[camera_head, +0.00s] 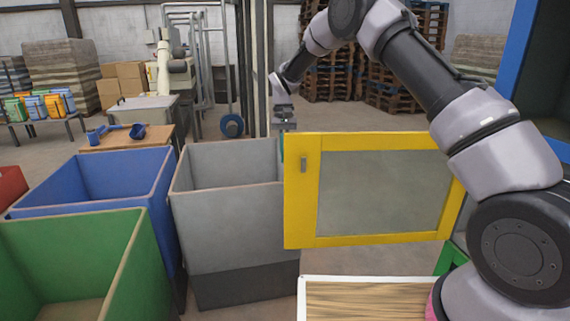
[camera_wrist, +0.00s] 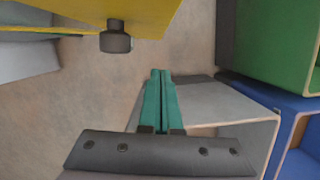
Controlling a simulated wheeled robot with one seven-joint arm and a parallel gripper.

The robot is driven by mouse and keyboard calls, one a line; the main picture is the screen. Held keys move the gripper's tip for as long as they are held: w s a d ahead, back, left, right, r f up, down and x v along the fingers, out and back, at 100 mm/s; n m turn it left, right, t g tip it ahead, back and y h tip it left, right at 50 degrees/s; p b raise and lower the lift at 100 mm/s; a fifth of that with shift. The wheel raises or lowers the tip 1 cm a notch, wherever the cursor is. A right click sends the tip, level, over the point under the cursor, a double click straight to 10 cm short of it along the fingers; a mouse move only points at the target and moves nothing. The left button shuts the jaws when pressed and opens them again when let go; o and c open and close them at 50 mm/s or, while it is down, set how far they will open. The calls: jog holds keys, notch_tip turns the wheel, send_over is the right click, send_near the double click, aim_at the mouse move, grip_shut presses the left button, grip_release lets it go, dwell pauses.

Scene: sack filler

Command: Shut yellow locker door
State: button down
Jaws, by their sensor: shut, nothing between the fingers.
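The yellow locker door (camera_head: 301,215) stands open, with a yellow frame around a grey panel.
A grey bin (camera_head: 225,220) stands just left of the door, with blue (camera_head: 100,178) and green (camera_head: 150,265) bins further left. A white-edged box with a wood-grain top (camera_head: 370,300) is below the door. A blue frame (camera_head: 518,45) rises at right. Stacked pallets are behind.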

aim_at(285, 163)
jog(key=shift+s+d+f, duration=0.1)
jog(key=shift+s+f, duration=0.1)
jog(key=shift+s, duration=0.5)
jog(key=shift+s+d+f, duration=0.1)
jog(key=shift+s+f, duration=0.1)
jog(key=shift+s, duration=0.55)
jog(key=shift+s+d+f, duration=0.1)
jog(key=shift+s+f, duration=0.1)
jog(key=shift+s, duration=0.5)
